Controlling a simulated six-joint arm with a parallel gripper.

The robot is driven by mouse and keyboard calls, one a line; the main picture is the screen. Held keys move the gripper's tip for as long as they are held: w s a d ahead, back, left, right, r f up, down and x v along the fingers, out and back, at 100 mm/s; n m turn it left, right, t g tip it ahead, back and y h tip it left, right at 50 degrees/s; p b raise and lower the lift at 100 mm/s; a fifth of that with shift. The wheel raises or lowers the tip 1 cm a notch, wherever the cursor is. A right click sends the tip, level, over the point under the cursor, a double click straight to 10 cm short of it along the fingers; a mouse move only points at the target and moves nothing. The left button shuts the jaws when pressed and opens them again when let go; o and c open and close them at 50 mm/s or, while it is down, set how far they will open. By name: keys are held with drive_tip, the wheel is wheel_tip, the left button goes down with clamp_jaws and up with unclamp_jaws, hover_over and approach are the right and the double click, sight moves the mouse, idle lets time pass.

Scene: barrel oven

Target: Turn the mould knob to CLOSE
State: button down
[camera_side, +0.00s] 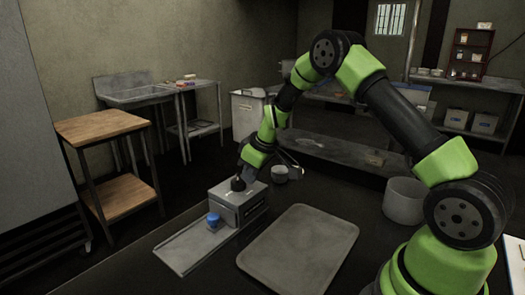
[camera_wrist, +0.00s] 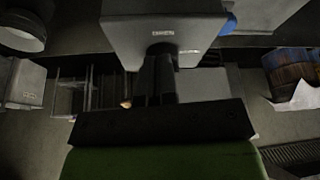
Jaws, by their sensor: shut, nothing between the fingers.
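The grey machine box (camera_side: 250,206) stands on the dark work surface, with a sloping grey plate (camera_side: 190,246) running out from its front left. My gripper (camera_side: 238,184) is low over the top of the box. Whether the fingertips touch the box cannot be told.
A blue object (camera_side: 213,220) stands on the plate in front of the box and shows at the box's edge in the wrist view (camera_wrist: 228,23). A flat grey tray (camera_side: 300,250) lies to the right. A round grey pot (camera_side: 404,201) and a small bowl (camera_side: 280,174) stand nearby.

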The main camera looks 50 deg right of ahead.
drive_tip(key=shift+s+r, duration=0.1)
drive_tip(key=shift+s, duration=0.75)
drive_tip(key=v, duration=1)
drive_tip(key=w+f+n, duration=0.1)
drive_tip(key=f, duration=0.2)
drive_tip(key=w+d+f+n+y, duration=0.1)
drive_tip(key=f+n, duration=0.1)
drive_tip(key=f, duration=0.1)
drive_tip(key=w+f+n+g, duration=0.1)
drive_tip(key=f+n, duration=0.1)
drive_tip(key=f, duration=0.1)
drive_tip(key=shift+d+f+y, duration=0.1)
drive_tip(key=shift+d+y, duration=0.15)
drive_tip(key=shift+y, duration=0.15)
drive_tip(key=shift+w+a+f, duration=0.1)
drive_tip(key=shift+w+a, duration=0.65)
drive_tip(key=shift+w, duration=0.2)
drive_tip(key=shift+w+a, duration=0.5)
drive_tip(key=shift+w, duration=0.15)
